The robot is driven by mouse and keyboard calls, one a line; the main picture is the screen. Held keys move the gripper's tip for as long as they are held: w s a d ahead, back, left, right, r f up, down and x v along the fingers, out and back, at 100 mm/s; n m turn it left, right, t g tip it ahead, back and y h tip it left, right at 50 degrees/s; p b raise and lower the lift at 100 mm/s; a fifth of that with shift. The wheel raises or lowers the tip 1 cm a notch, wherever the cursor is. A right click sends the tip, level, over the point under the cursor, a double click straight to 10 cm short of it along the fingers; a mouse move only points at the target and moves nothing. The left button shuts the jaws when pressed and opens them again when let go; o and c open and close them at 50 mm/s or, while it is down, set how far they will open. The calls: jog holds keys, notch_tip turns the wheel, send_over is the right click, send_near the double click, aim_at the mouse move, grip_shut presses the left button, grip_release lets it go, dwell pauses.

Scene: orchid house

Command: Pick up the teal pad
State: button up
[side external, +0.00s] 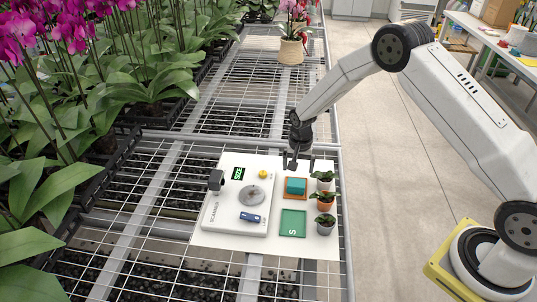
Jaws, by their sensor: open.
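The teal pad (296,185) is a small teal block lying on an orange-edged square (287,196) on the white board (270,250). My gripper (298,164) points down just behind the pad in the picture. Its jaws are open and hold nothing. It appears to be above the board and apart from the pad; the exact height cannot be told from this one view.
A white scanner (222,221) with a grey disc (250,196), a yellow button (263,174) and a blue object (250,217) is on the left. A green square (293,223) marked S lies in front. Small potted plants (325,202) line the right; orchids (150,85) crowd the left.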

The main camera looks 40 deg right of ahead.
aim_at(296, 182)
jog(key=shift+f, duration=1.3)
jog(key=shift+f, duration=0.1)
jog(key=shift+a+f, duration=0.1)
jog(key=shift+f, duration=2.4)
jog(key=shift+c, duration=0.2)
jog(key=c, duration=0.9)
jog(key=shift+c, duration=0.2)
jog(key=shift+r, duration=0.15)
